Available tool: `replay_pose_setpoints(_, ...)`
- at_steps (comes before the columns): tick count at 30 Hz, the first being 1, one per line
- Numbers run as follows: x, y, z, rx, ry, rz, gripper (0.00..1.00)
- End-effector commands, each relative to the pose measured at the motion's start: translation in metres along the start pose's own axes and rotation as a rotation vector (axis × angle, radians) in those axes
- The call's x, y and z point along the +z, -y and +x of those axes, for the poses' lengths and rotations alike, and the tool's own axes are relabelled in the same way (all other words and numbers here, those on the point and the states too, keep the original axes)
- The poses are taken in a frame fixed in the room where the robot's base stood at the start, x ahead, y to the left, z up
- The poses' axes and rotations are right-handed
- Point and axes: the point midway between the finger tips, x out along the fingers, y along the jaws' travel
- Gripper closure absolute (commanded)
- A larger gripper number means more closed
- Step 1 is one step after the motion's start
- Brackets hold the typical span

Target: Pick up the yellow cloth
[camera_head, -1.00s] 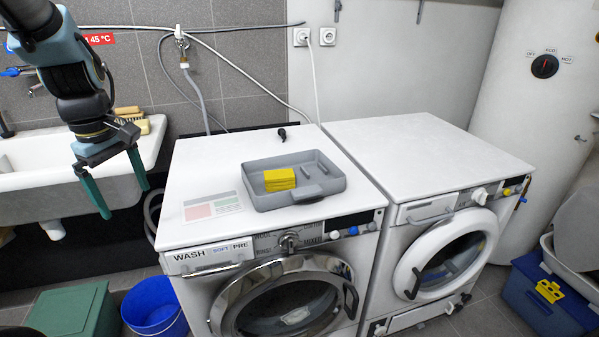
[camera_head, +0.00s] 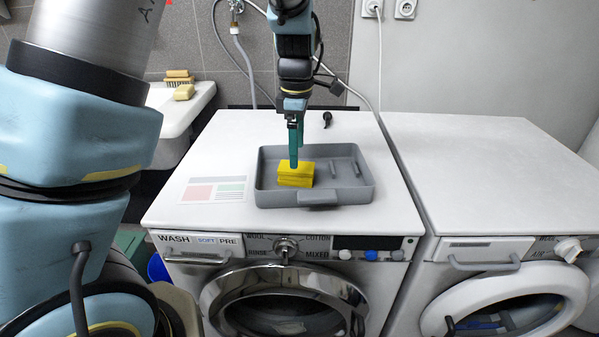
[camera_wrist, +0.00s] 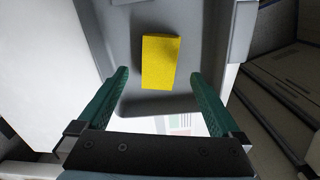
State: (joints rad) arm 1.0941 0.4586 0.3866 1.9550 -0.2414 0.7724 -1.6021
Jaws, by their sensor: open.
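The yellow cloth (camera_head: 296,178) is a folded, block-like stack lying in the left part of a shallow grey tray (camera_head: 345,193) on the left washing machine. My gripper (camera_head: 294,150) points down over the cloth, with its green fingers overlapping the cloth's back edge in the head view. In the wrist view, the cloth (camera_wrist: 160,62) lies ahead of and between the two spread green fingers of my gripper (camera_wrist: 160,92). The fingers are open and hold nothing. I cannot tell the exact height of the fingertips above the cloth.
Two grey bars stand in the tray's right half. A printed card (camera_head: 215,189) lies left of the tray, and a small black object (camera_head: 327,119) lies behind it. The right machine's top (camera_head: 480,165) is clear. A sink (camera_head: 180,120) stands at the left.

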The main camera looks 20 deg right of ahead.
Motion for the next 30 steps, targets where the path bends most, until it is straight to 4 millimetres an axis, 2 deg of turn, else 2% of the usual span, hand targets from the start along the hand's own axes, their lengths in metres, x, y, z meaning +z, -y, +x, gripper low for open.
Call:
replay_pose_setpoints(7,-0.001,0.001,0.019,-0.003,-0.001,-0.002,0.00)
replay_pose_setpoints(15,0.000,0.000,0.056,-0.002,0.000,-0.001,0.00)
replay_pose_setpoints(24,0.000,0.000,0.062,0.000,0.001,0.000,0.00)
replay_pose_setpoints(30,0.000,0.000,0.062,0.000,0.001,0.000,0.21)
